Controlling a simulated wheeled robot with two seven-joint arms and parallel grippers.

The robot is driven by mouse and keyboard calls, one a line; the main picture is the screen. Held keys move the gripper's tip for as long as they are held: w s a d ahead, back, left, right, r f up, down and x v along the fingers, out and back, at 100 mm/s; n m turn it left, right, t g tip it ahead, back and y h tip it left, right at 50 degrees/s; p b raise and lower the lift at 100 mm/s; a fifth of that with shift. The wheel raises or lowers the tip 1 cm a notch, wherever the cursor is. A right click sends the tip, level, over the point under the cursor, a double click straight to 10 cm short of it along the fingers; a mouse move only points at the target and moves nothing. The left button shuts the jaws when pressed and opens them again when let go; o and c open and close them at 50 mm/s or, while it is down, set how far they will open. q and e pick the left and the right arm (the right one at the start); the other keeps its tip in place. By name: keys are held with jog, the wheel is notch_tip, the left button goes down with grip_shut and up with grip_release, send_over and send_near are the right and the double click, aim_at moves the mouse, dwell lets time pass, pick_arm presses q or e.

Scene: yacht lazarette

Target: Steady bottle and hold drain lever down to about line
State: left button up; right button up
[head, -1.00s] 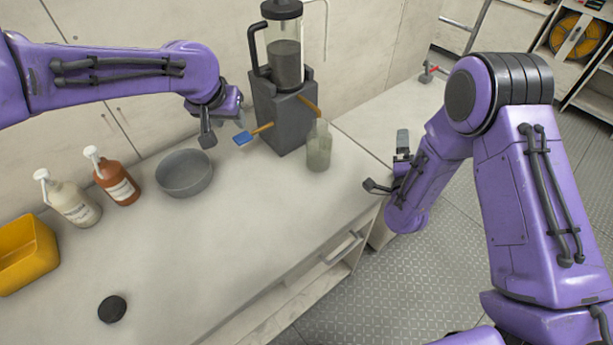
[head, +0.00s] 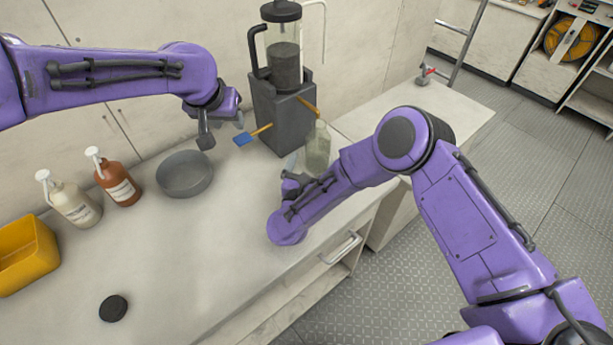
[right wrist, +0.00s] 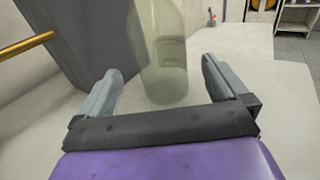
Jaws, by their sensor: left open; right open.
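The bottle (head: 317,148) is translucent and greenish and stands upright on the bench, at the right front of the dark dispenser block (head: 284,112). In the right wrist view the bottle (right wrist: 163,65) stands ahead of and between my open right fingers (right wrist: 163,95). Contact is not visible. In the head view my right gripper (head: 294,178) is beside the bottle's lower left, partly hidden by its own arm. A lever with a blue paddle (head: 245,138) sticks out left of the block. My left gripper (head: 222,130) is open and empty, just left of the paddle. A brass-coloured lever (head: 308,104) is above the bottle.
A grey bowl (head: 185,176), a brown pump bottle (head: 119,182), a white pump bottle (head: 68,201) and a yellow bin (head: 25,255) stand to the left. A black disc (head: 113,308) lies at the front. The bench middle is clear.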

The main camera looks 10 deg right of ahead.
aim_at(315, 159)
jog(key=x, duration=0.5)
jog(key=shift+f, duration=0.1)
jog(key=shift+w+d, duration=0.15)
jog(key=shift+w, duration=0.15)
jog(key=c, duration=1.2)
